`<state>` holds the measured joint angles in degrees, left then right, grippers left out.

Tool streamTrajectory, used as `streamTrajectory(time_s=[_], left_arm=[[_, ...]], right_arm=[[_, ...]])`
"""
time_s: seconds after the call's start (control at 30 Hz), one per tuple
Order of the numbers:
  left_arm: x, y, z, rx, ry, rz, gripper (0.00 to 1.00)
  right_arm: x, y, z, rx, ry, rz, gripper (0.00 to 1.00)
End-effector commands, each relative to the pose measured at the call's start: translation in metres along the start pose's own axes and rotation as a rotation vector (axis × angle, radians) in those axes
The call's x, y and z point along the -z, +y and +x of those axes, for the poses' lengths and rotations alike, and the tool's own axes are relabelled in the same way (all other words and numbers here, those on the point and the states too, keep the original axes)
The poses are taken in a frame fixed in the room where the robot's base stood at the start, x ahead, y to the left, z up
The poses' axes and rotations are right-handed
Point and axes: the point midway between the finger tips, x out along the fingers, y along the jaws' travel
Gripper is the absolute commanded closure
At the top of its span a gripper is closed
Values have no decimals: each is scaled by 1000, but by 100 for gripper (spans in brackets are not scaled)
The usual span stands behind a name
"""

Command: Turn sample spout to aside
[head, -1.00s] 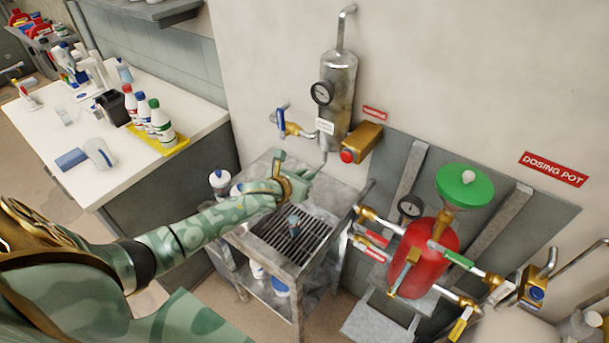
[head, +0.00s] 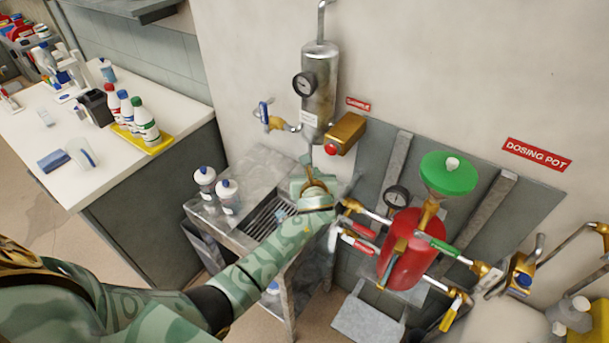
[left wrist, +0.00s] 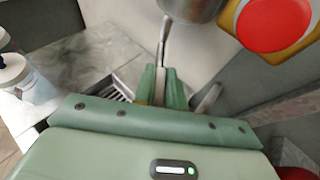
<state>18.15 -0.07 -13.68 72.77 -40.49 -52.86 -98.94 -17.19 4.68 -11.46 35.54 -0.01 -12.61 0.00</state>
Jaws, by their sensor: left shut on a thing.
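The sample spout is a thin metal tube below the grey sample cylinder (head: 319,85). In the left wrist view the spout (left wrist: 165,38) runs down from the cylinder's underside to between my left gripper's green fingers (left wrist: 163,88). My left gripper (head: 309,172) is shut on the spout's lower part, above the metal sink stand. The fingers hide the spout's tip. My right gripper is not in view.
A brass block with a red button (head: 346,133) sits right of the cylinder. A blue-handled valve (head: 265,114) is at its left. White bottles (head: 228,195) stand on the sink stand (head: 262,168). The red dosing pot (head: 405,250) with valves is close at the right.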

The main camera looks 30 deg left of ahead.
Motion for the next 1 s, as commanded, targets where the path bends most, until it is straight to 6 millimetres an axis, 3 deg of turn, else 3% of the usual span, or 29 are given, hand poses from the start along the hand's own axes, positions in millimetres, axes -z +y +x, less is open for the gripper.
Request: streamTrajectory(time_s=[0.3,0.77,0.8,0.87,1.0], left_arm=[[2,-11,1,-99,2,-40,100],[1,-12,1,-114,2,-47,100],[1,-12,1,-114,2,-47,84],[0,-12,1,-113,2,-47,68],[0,-12,1,-113,2,-46,65]], right_arm=[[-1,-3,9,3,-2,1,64],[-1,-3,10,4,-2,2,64],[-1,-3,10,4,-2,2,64],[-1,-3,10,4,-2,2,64],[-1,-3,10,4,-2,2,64]])
